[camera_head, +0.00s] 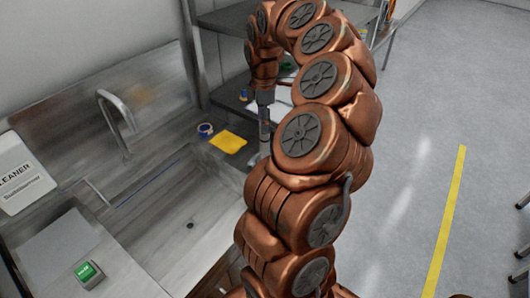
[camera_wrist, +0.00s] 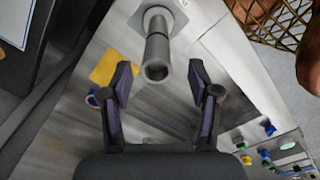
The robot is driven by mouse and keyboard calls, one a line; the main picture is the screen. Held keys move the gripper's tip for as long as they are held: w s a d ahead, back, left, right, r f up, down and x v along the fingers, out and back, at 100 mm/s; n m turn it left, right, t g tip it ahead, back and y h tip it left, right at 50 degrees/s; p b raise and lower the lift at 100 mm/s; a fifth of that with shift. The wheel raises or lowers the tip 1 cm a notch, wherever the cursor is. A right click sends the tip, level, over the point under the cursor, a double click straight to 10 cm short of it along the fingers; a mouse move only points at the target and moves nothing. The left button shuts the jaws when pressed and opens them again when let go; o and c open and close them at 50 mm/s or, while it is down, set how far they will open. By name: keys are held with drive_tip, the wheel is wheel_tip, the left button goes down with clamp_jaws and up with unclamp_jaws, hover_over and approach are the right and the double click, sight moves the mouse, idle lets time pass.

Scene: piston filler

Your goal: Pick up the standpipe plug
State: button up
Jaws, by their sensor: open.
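The standpipe plug is a grey upright tube (camera_wrist: 157,48) in the wrist view, its open round end facing my camera and its foot on a pale square plate. My gripper (camera_wrist: 161,72) is open, with one dark finger on each side of the tube's near end in the picture. Gaps show on both sides, so neither finger appears to touch it. I cannot tell whether the fingertips reach down past its rim. In the head view, the grey tube (camera_head: 265,130) stands below my gripper (camera_head: 265,97), partly hidden by my arm.
A yellow cloth (camera_head: 228,141) and a blue tape roll (camera_head: 205,129) lie beside the sink (camera_head: 165,215). A curved faucet (camera_head: 122,110) rises behind the sink. A wire basket (camera_wrist: 275,18) and several small coloured pieces (camera_wrist: 268,127) show in the wrist view. Open floor lies at right.

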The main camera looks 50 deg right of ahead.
sight(265, 143)
drive_tip(key=shift+d+f+p, duration=0.15)
drive_tip(key=shift+f+p, duration=0.45)
drive_tip(key=shift+f, duration=0.7)
drive_tip(key=shift+d+f+p, duration=0.1)
drive_tip(key=shift+f+p, duration=0.45)
drive_tip(key=shift+f, duration=0.7)
clamp_jaws()
